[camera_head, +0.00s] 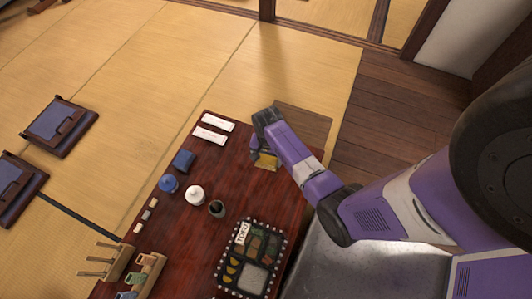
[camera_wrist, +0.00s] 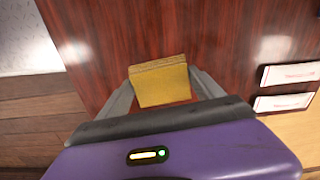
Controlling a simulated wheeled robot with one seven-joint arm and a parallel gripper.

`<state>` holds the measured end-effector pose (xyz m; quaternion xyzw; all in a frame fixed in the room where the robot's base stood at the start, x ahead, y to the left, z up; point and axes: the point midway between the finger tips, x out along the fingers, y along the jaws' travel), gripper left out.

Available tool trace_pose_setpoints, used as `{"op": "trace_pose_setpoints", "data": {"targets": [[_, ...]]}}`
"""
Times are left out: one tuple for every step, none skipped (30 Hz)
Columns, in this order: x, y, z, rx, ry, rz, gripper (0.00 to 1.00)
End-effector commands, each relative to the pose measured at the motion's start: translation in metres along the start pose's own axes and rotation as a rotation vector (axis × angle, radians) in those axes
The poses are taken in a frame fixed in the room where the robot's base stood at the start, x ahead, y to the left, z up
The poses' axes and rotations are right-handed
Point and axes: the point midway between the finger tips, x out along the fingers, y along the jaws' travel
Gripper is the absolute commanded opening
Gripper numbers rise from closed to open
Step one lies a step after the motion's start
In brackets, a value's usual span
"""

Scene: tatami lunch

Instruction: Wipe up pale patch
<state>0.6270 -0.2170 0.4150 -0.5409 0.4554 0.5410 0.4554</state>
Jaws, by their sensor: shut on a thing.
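My gripper (camera_wrist: 164,92) is shut on a yellow sponge-like block (camera_wrist: 163,78), with one finger at each side of it. The block also shows in the head view (camera_head: 266,162), under my gripper (camera_head: 262,150), over the far right part of the dark red table (camera_head: 235,160). I cannot tell whether it touches the tabletop. A faint light spot (camera_wrist: 76,52) shows on the table near its edge in the wrist view; I cannot tell whether it is the pale patch or a reflection. No clear pale patch shows in the head view.
Two white packets (camera_head: 213,128) lie at the table's far end. A white pot (camera_head: 195,195), a dark cup (camera_head: 217,209), a blue lidded pot (camera_head: 168,183) and a blue folded cloth (camera_head: 183,159) stand nearer. A lunch tray (camera_head: 222,270) lies at the front. Tabletop around the block is clear.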

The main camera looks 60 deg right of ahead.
Motion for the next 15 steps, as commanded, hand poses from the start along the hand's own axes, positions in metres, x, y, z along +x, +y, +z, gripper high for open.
{"op": "trace_pose_setpoints", "data": {"targets": [[-0.01, 0.0, -0.001, -0.001, 0.0, 0.0, 0.32], [-0.012, 0.0, -0.001, -0.001, 0.0, 0.0, 0.32], [-0.016, 0.0, -0.002, -0.002, 0.0, 0.0, 0.32], [-0.018, 0.0, -0.002, -0.002, 0.0, 0.0, 0.32], [-0.021, -0.001, -0.003, -0.002, 0.0, 0.0, 0.32], [-0.025, -0.001, -0.003, -0.003, 0.0, 0.0, 0.32], [-0.027, -0.001, -0.004, -0.003, 0.0, 0.0, 0.32], [-0.029, -0.001, -0.004, -0.004, 0.0, 0.0, 0.32], [-0.03, -0.001, -0.004, -0.004, 0.0, 0.0, 0.32], [-0.031, -0.001, -0.005, -0.004, 0.0, 0.0, 0.32], [-0.032, -0.001, -0.005, -0.004, 0.0, 0.0, 0.32], [-0.032, -0.001, -0.005, -0.005, 0.0, 0.0, 0.32], [-0.032, -0.001, -0.005, -0.005, 0.0, 0.0, 0.32], [-0.031, 0.0, -0.005, -0.005, 0.0, 0.0, 0.32], [-0.031, -0.001, -0.005, -0.005, 0.0, 0.0, 0.32]]}}
